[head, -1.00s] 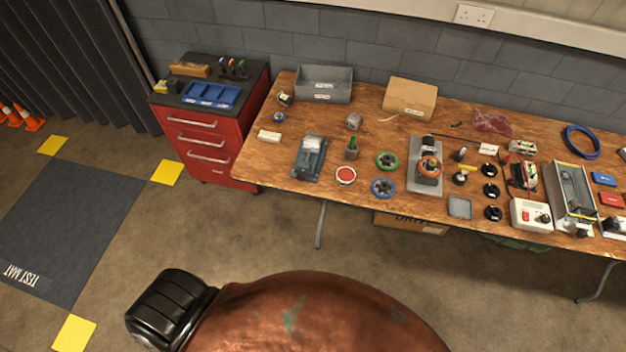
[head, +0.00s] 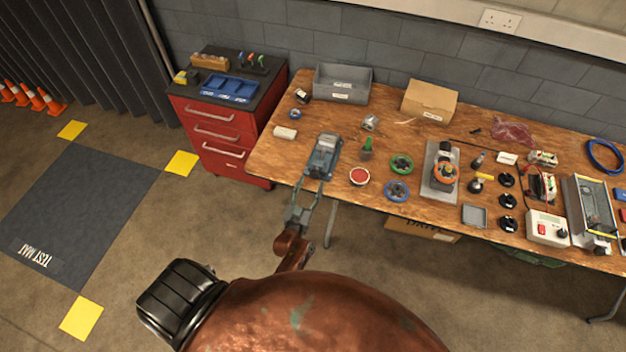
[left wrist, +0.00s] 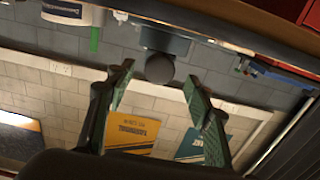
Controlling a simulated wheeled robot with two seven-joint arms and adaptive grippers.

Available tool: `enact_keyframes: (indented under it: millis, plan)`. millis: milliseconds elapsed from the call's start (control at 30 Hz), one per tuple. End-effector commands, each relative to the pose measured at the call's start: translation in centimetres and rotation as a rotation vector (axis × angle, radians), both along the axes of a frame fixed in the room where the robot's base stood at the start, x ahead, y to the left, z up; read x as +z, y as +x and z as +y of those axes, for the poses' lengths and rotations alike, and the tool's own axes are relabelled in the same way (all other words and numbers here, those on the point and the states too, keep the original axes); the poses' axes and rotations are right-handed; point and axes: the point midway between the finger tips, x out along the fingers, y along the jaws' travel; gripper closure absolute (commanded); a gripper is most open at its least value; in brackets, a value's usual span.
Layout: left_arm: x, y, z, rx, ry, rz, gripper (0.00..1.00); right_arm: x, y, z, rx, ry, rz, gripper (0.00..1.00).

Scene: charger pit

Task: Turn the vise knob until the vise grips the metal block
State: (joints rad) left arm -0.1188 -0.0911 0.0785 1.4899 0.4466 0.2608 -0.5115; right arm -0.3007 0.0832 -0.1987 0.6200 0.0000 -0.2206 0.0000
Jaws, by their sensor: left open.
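The grey vise (head: 324,152) stands near the front edge of the wooden bench in the head view. Its body also shows at the top of the left wrist view (left wrist: 166,42). The round dark knob (left wrist: 160,68) faces me in the left wrist view, between and beyond my fingertips. My left gripper (head: 313,187) is open in front of the vise; I cannot tell whether it touches the knob. A small grey metal piece (head: 370,122) lies behind and right of the vise. Whether a block sits between the jaws is unclear. My right gripper is out of view.
The bench (head: 265,165) holds a green bottle (head: 367,148), a red round button (head: 359,176), and green (head: 401,164) and blue (head: 397,190) handwheels right of the vise. A grey bin (head: 342,84) stands behind. A red drawer cabinet (head: 222,135) stands left. Floor in front is clear.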

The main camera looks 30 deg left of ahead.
Motion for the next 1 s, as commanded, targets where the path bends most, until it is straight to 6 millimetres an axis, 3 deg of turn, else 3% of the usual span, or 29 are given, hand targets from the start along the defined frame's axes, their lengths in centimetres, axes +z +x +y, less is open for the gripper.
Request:
enact_keyframes:
  millis: [233, 600, 1000]
  plan:
    - [-0.2, 3.1, 0.7, -0.001, 0.000, 0.001, 0.52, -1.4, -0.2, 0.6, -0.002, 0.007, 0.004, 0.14]
    - [-0.1, 3.6, 0.8, -0.002, -0.002, 0.003, 0.52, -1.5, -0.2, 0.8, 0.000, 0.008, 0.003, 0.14]
    - [-0.1, 3.6, 0.8, -0.002, -0.002, 0.003, 0.80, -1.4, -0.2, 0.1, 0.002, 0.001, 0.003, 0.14]
